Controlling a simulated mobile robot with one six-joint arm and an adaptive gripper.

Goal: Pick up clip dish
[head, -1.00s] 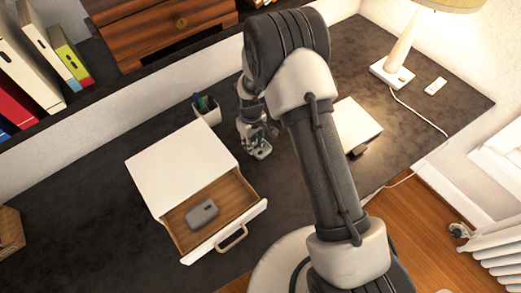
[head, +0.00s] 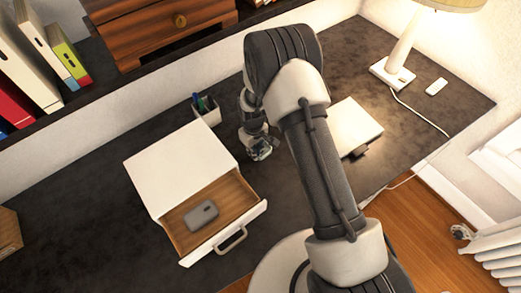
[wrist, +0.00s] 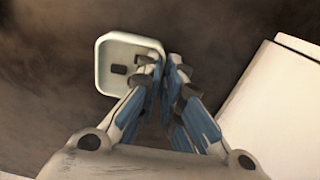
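The clip dish (wrist: 122,48) is a small, pale, square dish with rounded corners. A few dark bits lie in it. In the wrist view it is at upper left, in front of my fingertips. My gripper (wrist: 168,68) is nearly closed, with the dish's right rim between its blue-grey fingers. In the head view my gripper (head: 260,148) is over the dark desk, right of the white drawer unit, and the dish is small and partly hidden there. Its height above the desk is hard to tell.
The white drawer unit (head: 178,165) has its drawer open, with a grey object (head: 202,215) inside. A white box (head: 352,125) lies to the right, and a lamp (head: 400,55) stands at the back right.

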